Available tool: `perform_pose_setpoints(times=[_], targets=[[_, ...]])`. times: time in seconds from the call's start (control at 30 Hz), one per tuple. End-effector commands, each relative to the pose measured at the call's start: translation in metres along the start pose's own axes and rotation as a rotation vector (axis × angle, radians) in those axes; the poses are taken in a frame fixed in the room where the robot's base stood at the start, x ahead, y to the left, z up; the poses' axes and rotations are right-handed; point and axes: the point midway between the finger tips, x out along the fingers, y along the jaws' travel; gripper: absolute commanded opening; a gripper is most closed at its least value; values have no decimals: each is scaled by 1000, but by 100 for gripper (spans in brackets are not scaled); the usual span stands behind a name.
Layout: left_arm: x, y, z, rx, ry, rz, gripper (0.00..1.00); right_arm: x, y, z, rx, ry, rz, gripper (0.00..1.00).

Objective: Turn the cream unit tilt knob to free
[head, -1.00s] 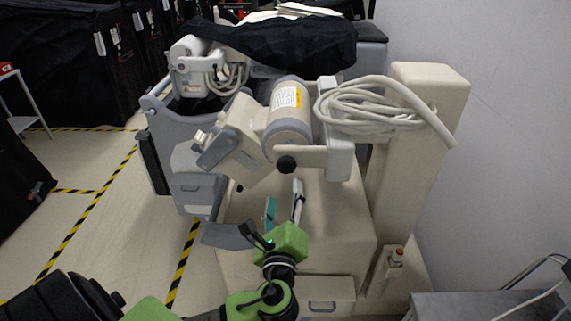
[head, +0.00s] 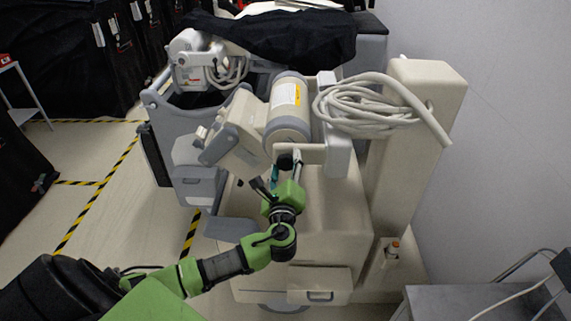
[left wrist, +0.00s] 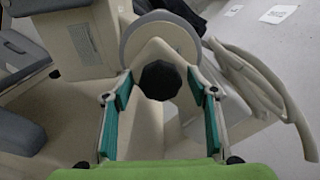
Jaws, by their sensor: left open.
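The cream unit (head: 335,215) stands in the middle of the head view, with a tilted barrel-shaped head (head: 287,100) on its arm. The black tilt knob (head: 285,161) sits at the end of the cream bracket below the barrel, partly covered by my gripper in the head view. In the left wrist view the knob (left wrist: 160,80) is dark, faceted and centred between the fingertips. My left gripper (head: 291,172) is open, with teal pads either side of the knob in its wrist view. Contact is not visible, and I cannot tell how deep the knob sits between the fingers. My right gripper is not in view.
A coiled pale cable (head: 365,105) hangs by the unit's column (head: 415,150), close to the wall. A grey machine (head: 195,155) stands just left. A grey table (head: 460,300) is at lower right. Open floor with yellow-black tape lies at left.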

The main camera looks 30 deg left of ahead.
Motion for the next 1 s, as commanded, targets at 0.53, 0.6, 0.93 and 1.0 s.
perform_pose_setpoints(times=[0.53, 0.6, 0.93, 1.0], targets=[[0, 1, -1, -24, 0, 1, 14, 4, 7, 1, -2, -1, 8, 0], [0, 2, -2, -48, 0, 2, 14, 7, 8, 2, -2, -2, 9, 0], [-1, 4, -4, -276, -2, 2, 14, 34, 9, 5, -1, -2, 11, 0], [-1, 4, -4, -342, -1, 1, 14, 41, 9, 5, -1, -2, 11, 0]])
